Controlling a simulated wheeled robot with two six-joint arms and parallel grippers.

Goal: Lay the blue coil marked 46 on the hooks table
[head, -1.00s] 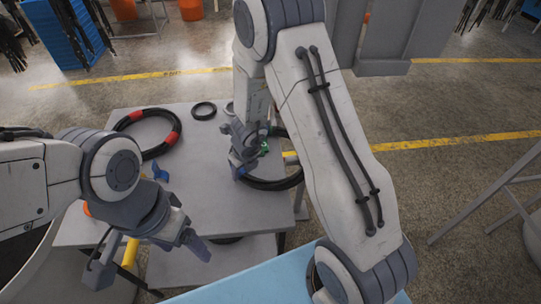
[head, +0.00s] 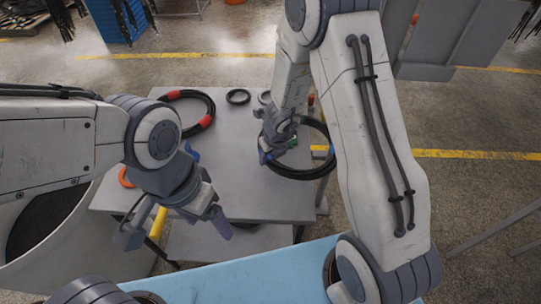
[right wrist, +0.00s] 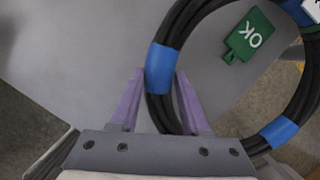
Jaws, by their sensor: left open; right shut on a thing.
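A black coil with blue bands (head: 303,174) is at the right end of the grey table (head: 245,193), its right side reaching past the table edge. I cannot tell if it rests on the top. My right gripper (head: 275,150) is shut on this coil at its near left side. In the right wrist view, the two purple fingers (right wrist: 156,103) stand on either side of a blue band (right wrist: 160,69). A green OK tag (right wrist: 250,35) hangs inside the loop. No 46 is legible. My left gripper (head: 217,222) is open and empty over the table's front left.
A black coil with red bands (head: 206,121) lies at the table's back left. A small black ring (head: 238,96) and a grey ring (head: 265,97) lie behind. An orange ring (head: 126,177) is at left. A light blue surface (head: 255,274) is in front. The table's middle is clear.

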